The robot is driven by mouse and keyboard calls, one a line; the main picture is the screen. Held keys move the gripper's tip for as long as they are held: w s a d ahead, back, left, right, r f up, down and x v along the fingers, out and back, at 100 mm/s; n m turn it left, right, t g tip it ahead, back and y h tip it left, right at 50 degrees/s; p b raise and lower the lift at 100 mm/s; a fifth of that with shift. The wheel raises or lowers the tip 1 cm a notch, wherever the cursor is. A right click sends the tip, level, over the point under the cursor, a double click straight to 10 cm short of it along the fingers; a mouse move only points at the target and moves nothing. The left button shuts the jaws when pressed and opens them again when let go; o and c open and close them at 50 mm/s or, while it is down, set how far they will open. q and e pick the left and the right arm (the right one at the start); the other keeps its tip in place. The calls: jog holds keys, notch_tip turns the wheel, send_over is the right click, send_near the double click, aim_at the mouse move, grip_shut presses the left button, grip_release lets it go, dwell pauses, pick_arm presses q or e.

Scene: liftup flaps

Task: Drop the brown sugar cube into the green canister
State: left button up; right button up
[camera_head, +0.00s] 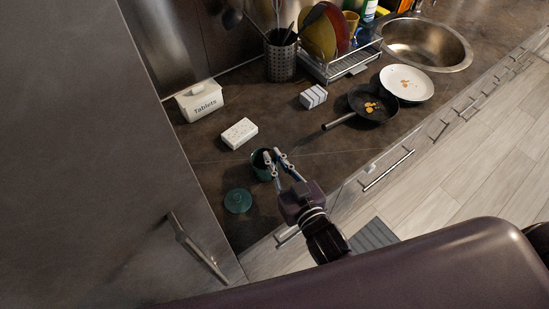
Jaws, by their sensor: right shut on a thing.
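The green canister (258,169) stands on the dark countertop, with its opening facing up. A round green lid (238,201) lies on the counter to its lower left. My right gripper (272,157) reaches in from below, with its fingertips at the canister's rim, over or at its opening. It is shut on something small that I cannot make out. No brown sugar cube can be told apart in this view. My left gripper is not in view.
A white box (239,133), a Tablets container (200,101) and a striped block (313,97) stand behind. A black pan (372,104) and a white plate (407,83) lie to the right. A tall cabinet (75,160) bounds the left.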

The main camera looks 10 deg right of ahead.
jog(key=o, duration=0.7)
jog(key=shift+o, duration=0.2)
jog(key=v, duration=1.2)
